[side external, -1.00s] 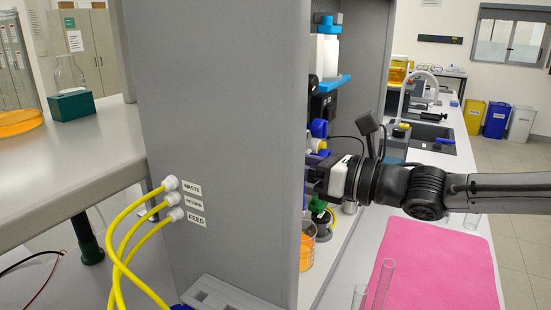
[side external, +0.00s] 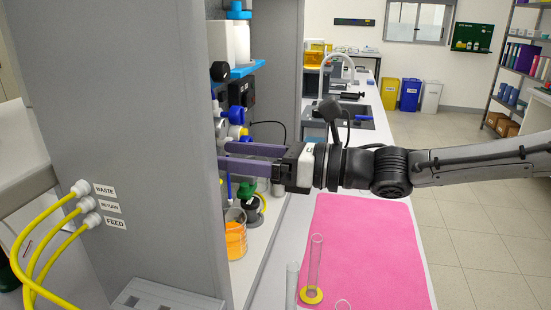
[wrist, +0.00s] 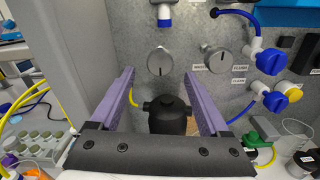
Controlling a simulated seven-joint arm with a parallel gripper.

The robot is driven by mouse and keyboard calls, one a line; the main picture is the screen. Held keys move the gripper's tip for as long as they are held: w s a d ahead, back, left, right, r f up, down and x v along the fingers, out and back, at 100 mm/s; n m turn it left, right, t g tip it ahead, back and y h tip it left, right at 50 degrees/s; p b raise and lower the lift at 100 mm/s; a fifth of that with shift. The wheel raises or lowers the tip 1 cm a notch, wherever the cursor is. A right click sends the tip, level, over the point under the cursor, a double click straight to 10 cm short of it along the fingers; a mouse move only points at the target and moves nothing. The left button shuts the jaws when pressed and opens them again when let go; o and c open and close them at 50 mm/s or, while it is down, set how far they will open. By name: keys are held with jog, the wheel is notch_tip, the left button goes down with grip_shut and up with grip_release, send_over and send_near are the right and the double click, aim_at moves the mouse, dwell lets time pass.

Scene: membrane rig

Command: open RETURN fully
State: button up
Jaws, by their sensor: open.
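My gripper (wrist: 160,74) is open, its two purple fingers spread and nothing between them. In the side external view my gripper (side external: 221,157) reaches left into the rig, its tips partly hidden by the grey side panel. In the wrist view a round silver knob (wrist: 160,61) is straight ahead between the fingertips; contact cannot be told. A second silver knob (wrist: 218,57) is to its right, with small labels beside it, too small to read surely. The RETURN label (side external: 110,207) is on the outer panel beside a yellow hose port. Which knob is RETURN cannot be told.
A black capped vessel (wrist: 172,116) stands below the left knob. Blue-handled valves (wrist: 269,62) and tubing are at right. A beaker of orange liquid (side external: 236,238) stands under the rig. A pink mat (side external: 365,250) with glass tubes lies on the bench.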

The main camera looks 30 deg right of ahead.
jog(key=v, duration=0.7)
